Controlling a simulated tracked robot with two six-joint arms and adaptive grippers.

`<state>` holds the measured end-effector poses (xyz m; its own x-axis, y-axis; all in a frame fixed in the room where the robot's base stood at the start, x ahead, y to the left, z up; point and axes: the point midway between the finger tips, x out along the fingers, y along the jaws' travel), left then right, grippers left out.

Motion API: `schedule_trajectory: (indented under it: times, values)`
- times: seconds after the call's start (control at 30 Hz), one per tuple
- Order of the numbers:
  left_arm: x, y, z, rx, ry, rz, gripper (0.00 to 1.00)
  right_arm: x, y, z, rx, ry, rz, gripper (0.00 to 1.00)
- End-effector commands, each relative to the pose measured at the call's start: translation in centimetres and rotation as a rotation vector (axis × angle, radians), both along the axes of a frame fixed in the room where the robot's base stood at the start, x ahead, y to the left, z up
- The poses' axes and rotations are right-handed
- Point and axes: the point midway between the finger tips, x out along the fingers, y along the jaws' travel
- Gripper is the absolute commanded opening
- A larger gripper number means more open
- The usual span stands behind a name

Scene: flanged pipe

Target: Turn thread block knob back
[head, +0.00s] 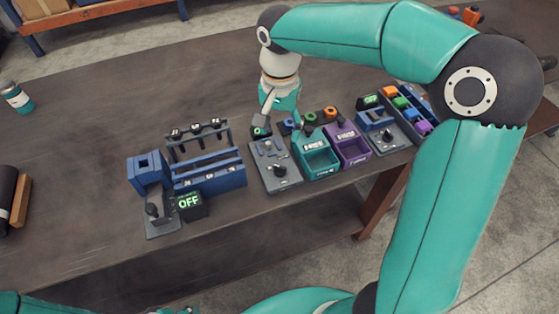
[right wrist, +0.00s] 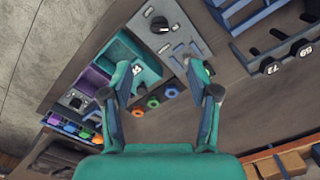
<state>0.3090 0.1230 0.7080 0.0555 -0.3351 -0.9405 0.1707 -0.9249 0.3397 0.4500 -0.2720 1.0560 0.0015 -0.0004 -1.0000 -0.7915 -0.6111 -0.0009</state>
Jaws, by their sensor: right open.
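A grey block (head: 262,150) with a black knob (head: 279,170) stands left of the teal bin; the knob also shows at the top of the right wrist view (right wrist: 159,25). Another black knob (head: 389,137) is on a block further right, and it shows small in the right wrist view (right wrist: 75,102). I cannot tell which is the thread block knob. My right gripper (head: 282,122) is above the back of the grey block and teal bin. In the right wrist view its fingers (right wrist: 166,92) are spread, with nothing held. My left gripper is not visible.
A teal bin (head: 318,168) and purple bin (head: 355,157) stand beside the grey block, with coloured rings (head: 330,112) behind. A blue rack (head: 210,182) and an OFF display (head: 190,203) are to the left. The table's back left is mostly clear.

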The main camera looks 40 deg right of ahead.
Motion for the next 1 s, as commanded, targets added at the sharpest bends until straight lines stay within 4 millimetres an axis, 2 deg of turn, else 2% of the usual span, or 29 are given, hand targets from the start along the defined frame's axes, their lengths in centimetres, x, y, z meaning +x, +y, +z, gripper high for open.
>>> schedule_trajectory:
  times: [0.4, 0.6, 0.8, 1.0]
  values:
    - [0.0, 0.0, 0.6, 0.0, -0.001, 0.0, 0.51, -0.2, -0.2, -9.0, 0.001, 0.007, -0.004, 0.6]
    - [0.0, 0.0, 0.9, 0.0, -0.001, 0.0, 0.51, -0.2, -0.2, -12.2, 0.0, 0.005, -0.004, 0.6]
    - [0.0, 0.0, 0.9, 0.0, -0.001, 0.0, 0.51, -0.1, -0.2, -13.6, 0.001, 0.002, -0.006, 0.6]
    - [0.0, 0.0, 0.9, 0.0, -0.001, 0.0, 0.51, -0.1, -0.3, -13.7, 0.001, 0.001, -0.006, 0.6]
